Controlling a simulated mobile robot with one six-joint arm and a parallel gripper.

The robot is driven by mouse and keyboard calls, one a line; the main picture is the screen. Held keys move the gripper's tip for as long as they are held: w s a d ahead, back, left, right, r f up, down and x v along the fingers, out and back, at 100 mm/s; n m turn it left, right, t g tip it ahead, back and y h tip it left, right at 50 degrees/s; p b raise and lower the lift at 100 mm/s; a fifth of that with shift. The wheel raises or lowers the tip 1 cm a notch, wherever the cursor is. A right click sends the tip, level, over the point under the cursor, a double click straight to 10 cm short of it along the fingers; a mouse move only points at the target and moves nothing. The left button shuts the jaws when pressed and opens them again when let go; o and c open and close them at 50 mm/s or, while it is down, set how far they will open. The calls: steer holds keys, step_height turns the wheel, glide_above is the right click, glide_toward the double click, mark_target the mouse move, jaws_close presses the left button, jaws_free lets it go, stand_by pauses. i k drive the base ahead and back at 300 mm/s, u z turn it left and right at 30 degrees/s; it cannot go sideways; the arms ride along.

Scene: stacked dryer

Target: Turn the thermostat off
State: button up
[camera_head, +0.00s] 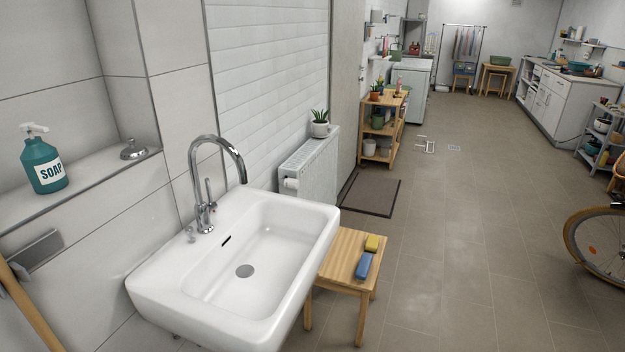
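A white panel radiator (316,168) is mounted low on the white tiled wall, just beyond the sink. A small white thermostat knob (291,184) sticks out at its near lower end. The knob's setting is too small to read. A potted succulent (320,124) stands on top of the radiator. My gripper is not in this view.
A white sink (180,290) with a chrome tap (207,200) stands in front of the radiator. A wooden stool (340,262) with a yellow and a blue sponge is beside it. A dark mat (372,194) lies beyond.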

mark_target(288, 182)
steer(key=u, duration=0.15)
steer(key=i, duration=1.15)
steer(key=u, duration=0.45)
